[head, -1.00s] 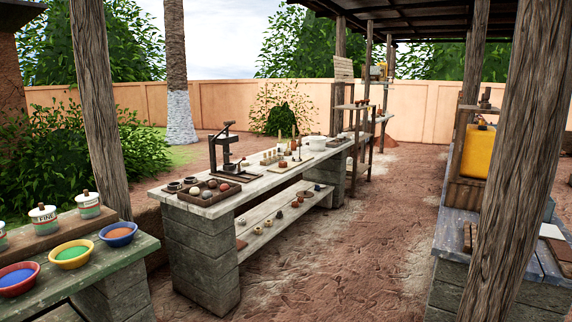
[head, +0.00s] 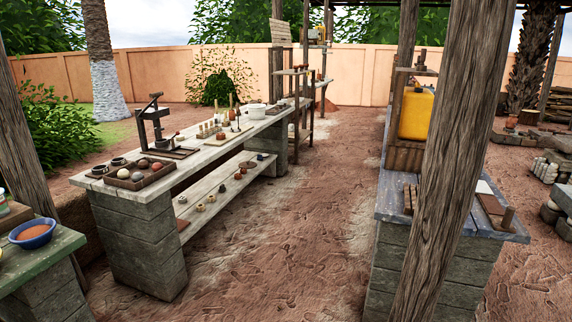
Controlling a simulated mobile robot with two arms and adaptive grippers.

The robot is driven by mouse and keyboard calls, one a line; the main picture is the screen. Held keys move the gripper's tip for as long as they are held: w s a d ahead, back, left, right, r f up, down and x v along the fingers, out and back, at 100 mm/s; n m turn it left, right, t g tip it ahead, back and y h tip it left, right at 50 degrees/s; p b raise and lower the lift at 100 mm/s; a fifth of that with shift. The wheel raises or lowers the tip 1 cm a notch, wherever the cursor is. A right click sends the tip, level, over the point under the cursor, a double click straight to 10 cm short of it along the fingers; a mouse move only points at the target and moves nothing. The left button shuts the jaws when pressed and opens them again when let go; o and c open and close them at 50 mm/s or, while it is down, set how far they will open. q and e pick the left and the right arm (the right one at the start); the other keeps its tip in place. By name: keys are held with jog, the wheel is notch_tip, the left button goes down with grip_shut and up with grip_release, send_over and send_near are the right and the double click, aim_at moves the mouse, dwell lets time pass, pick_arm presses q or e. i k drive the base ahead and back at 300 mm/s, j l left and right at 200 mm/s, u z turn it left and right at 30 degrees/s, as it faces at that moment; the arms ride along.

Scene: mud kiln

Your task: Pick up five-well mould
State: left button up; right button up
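I cannot pick out the five-well mould with certainty at this distance. A small dark slatted wooden piece (head: 412,199) lies on the blue-grey bench (head: 388,206) at the right; its details are too small to tell. A flat brown board (head: 490,204) lies on the same bench, partly beside the wooden post. Neither of my grippers is in view.
A wooden post (head: 447,165) stands in front of the right bench and hides part of it. A long middle bench (head: 105,187) holds a tray of balls (head: 158,180) and a dark press (head: 143,130). Clear dirt ground (head: 270,240) lies between the benches.

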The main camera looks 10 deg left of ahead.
aim_at(220, 136)
jog(key=i+u, duration=0.15)
jog(key=i, duration=2.25)
